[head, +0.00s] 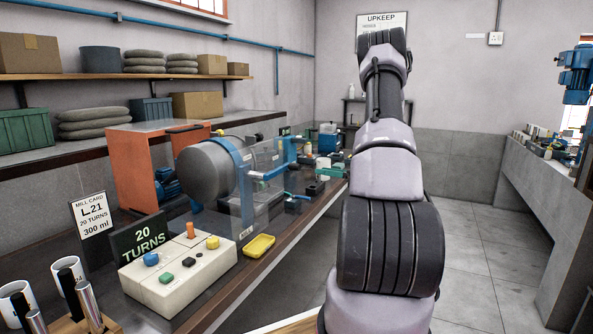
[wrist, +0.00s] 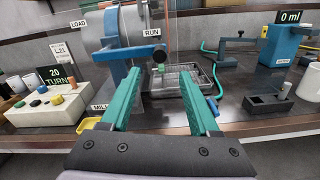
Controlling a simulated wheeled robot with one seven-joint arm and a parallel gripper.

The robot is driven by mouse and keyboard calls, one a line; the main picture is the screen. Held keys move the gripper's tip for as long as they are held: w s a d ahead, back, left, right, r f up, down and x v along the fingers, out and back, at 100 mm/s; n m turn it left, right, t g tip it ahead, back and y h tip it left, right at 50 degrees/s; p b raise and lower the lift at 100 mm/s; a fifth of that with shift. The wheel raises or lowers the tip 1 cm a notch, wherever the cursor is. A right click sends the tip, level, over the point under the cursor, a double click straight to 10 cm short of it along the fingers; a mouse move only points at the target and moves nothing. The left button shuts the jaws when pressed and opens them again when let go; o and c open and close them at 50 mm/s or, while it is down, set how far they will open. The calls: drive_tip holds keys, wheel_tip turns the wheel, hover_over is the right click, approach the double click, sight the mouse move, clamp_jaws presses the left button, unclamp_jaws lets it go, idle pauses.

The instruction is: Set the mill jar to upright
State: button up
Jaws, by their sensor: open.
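The mill jar (head: 205,172) is a grey drum on its side, its round end facing left, in a blue ring-shaped frame (head: 240,172) on the bench. Part of the jar (wrist: 95,30) also shows at the upper left of the wrist view, behind the blue frame and a clear panel. A blue lever (wrist: 105,52) with a dark knob (wrist: 158,56) lies beyond my fingertips, by the LOAD and RUN labels. My gripper (wrist: 160,78) is open, its two teal fingers apart with nothing between them. In the head view I cannot make out the gripper clearly.
A white control box (head: 180,275) with coloured buttons and a "20 TURNS" display stands left. A yellow tray (head: 259,246) lies beside it. A wire-mesh tray (wrist: 182,80) sits beyond my fingers. A black block (wrist: 268,103) and a blue "0 ml" unit (wrist: 282,45) stand right.

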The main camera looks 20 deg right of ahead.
sight(298, 167)
drive_tip(key=x, duration=1)
drive_tip(key=shift+w+a, duration=0.25)
clamp_jaws()
idle(1.0)
